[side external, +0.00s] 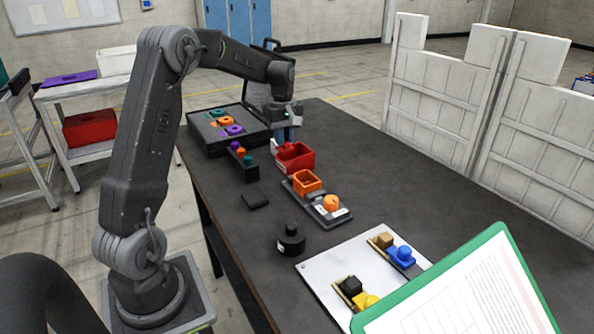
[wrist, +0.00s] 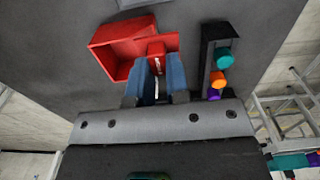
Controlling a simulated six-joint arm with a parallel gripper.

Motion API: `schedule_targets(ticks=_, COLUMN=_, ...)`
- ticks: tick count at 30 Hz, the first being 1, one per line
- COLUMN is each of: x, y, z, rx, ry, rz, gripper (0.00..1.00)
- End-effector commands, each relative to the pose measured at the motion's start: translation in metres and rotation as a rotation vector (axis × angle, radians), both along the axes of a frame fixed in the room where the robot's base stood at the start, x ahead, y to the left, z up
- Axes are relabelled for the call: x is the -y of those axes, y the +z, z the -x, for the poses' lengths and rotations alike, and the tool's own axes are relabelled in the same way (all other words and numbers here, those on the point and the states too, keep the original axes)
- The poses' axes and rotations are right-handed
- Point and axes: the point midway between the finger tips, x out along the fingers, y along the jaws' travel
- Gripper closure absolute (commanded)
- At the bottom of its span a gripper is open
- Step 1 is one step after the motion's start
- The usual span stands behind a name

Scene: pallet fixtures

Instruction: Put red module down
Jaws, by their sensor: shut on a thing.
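The red module (side external: 296,158) is an open-topped red box. In the wrist view the red module (wrist: 112,57) lies just beyond the fingertips, with a narrow red part and a pale strip running between the fingers. My gripper (side external: 284,137) has blue fingers and points down at the module's back left side. In the wrist view my gripper (wrist: 157,72) is shut on that narrow red part. I cannot tell whether the module's underside touches the table.
A narrow black rack (side external: 251,174) with coloured pegs stands close left of the module. An orange box (side external: 307,182) sits on a grey pallet in front. A dark tray (side external: 205,130) with coloured rings is behind left. The dark table (side external: 365,180) is clear to the right.

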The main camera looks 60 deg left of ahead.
Motion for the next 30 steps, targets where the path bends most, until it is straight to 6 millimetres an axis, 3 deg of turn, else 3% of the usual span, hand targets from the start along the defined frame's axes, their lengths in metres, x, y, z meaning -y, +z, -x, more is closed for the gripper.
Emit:
schedule_targets(ticks=1, x=-0.023, y=0.004, z=0.008, rx=0.001, ry=0.01, rz=-0.001, gripper=1.0)
schedule_targets(ticks=6, x=-0.075, y=0.016, z=0.031, rx=0.0, ry=0.006, rz=-0.001, gripper=1.0)
schedule_targets(ticks=11, x=-0.097, y=0.02, z=0.043, rx=-0.002, ry=0.001, rz=0.0, gripper=1.0)
schedule_targets(ticks=14, x=-0.096, y=0.015, z=0.036, rx=-0.003, ry=-0.004, rz=0.001, gripper=1.0)
schedule_targets(ticks=24, x=-0.062, y=-0.029, z=-0.027, rx=-0.003, ry=-0.006, rz=0.0, gripper=1.0)
schedule_targets(ticks=30, x=-0.049, y=-0.046, z=-0.053, rx=-0.003, ry=-0.003, rz=0.0, gripper=1.0)
